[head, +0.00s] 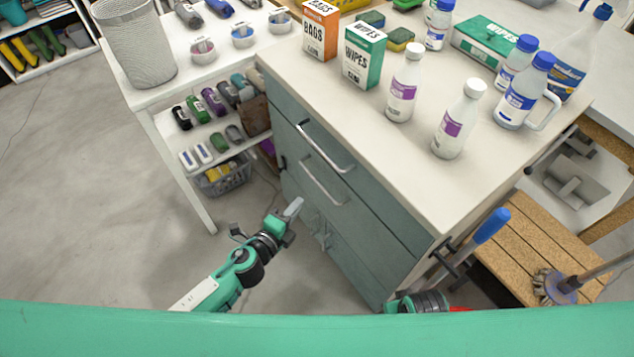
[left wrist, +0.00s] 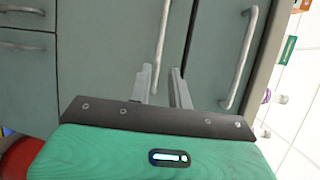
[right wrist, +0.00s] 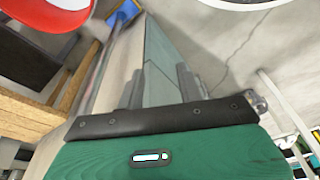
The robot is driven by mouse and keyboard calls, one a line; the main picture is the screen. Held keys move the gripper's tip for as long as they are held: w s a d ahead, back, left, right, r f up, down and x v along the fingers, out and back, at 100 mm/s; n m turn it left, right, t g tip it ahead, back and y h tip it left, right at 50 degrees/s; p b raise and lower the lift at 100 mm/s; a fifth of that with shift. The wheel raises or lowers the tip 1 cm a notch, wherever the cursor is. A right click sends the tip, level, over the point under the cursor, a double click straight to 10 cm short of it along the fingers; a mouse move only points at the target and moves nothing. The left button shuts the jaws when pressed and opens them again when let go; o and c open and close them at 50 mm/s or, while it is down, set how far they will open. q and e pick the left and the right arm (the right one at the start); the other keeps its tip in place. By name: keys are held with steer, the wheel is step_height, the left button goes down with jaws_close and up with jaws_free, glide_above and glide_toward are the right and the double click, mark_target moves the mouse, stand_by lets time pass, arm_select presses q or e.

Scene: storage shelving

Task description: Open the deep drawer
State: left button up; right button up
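The grey-green cabinet (head: 345,215) has two long bar handles on its front, one above the other. The upper drawer handle (head: 325,147) also shows on the right in the left wrist view (left wrist: 238,58). The lower handle (head: 323,182), on the taller, deeper drawer panel, shows mid-picture in the left wrist view (left wrist: 162,45). Both drawers look shut. My left gripper (head: 293,208) is in front of the cabinet, its fingers (left wrist: 163,80) apart near one end of the lower handle; contact cannot be told. My right gripper (right wrist: 158,80) has its fingers apart and empty, beside the cabinet.
Bottles and boxes such as the wipes box (head: 363,54) stand on the countertop (head: 410,140). A blue-handled tool (head: 490,226) and a wooden bench (head: 530,245) are at the cabinet's right. A white shelf unit (head: 180,150) stands left. The floor (head: 90,190) at left is clear.

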mark_target(318, 181)
arm_select(q)
steer(key=x, duration=1.1)
steer(key=shift+w+d+f+b, duration=0.1)
steer(key=shift+w+d+b, duration=0.1)
steer(key=shift+w+b, duration=0.15)
jaws_close()
